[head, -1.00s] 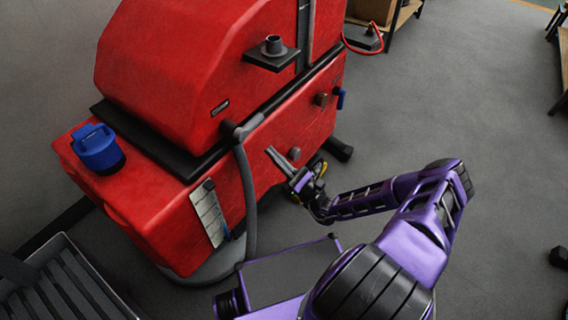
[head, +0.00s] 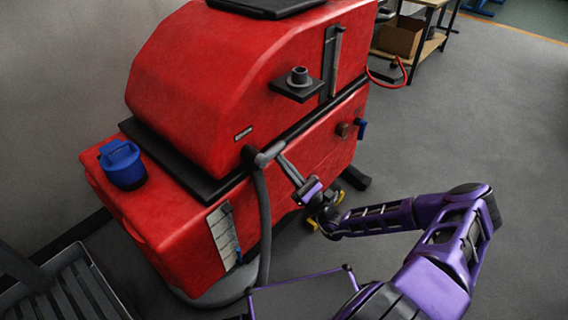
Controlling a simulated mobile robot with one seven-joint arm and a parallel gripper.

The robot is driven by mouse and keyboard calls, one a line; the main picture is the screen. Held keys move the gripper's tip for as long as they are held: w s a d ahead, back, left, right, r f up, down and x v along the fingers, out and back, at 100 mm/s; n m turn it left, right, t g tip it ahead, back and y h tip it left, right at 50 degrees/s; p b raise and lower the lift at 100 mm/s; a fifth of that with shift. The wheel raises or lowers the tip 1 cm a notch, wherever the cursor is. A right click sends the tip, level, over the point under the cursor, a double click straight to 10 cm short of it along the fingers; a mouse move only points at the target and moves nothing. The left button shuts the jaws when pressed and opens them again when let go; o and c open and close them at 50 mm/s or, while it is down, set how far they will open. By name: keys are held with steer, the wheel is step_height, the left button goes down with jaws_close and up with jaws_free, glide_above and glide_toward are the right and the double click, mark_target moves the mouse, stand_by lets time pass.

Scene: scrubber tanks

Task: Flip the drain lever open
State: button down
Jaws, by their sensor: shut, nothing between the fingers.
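The red scrubber tank (head: 220,85) stands in the left half of the head view. A small blue lever (head: 361,129) sticks out at the right end of its lower body, beside a brown fitting (head: 343,130); it looks like the drain lever. My gripper (head: 284,163) is shut and empty in front of the tank's side, left of and below the blue lever in the picture. Its fingers point up and left toward the grey hose elbow (head: 262,156). They are clear of the blue lever. I cannot tell whether the fingers touch the tank's side.
A grey hose (head: 265,220) hangs down the tank's side. A black bracket (head: 297,86) juts out above my gripper. A blue cap (head: 122,163) sits on the tank at left. A slatted grey tray (head: 75,285) is at lower left. The floor (head: 475,130) at right is open.

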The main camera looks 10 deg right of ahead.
mark_target(285, 142)
steer(key=shift+w+d+r+n+g+y, duration=0.1)
steer(key=shift+r+n+g+y, duration=0.2)
steer(key=shift+n, duration=0.25)
steer(key=shift+d+r+n+g+y, duration=0.1)
steer(key=shift+n+g+y, duration=0.1)
steer(key=shift+n+y, duration=0.3)
step_height(285, 142, up, 7)
steer(key=n+g+y+p, duration=0.1)
steer(key=n+g, duration=0.2)
steer(key=n, duration=0.2)
steer(key=n+g+y+p, duration=0.1)
steer(key=n+g+p, duration=0.1)
steer(key=n+g, duration=0.2)
steer(key=n+g+y+p, duration=0.1)
steer(key=n+g+p, duration=0.1)
steer(key=n, duration=0.6)
steer(key=shift+a+f+g, duration=0.1)
steer(key=shift+g, duration=0.8)
steer(key=shift+s+a+r+n+g+h+p, duration=0.2)
steer(key=shift+r+n+g+h+p, duration=0.1)
steer(key=shift+n, duration=0.4)
steer(key=shift+s+a+r+n+g+h+p, duration=0.15)
steer(key=shift+a+r+n+g+h+p, duration=0.15)
steer(key=shift+n, duration=0.35)
steer(key=shift+s+a+r+n+g+h+p, duration=0.1)
steer(key=shift+s+r+n+g+h+p, duration=0.2)
steer(key=shift+n, duration=0.4)
steer(key=shift+w+f, duration=0.15)
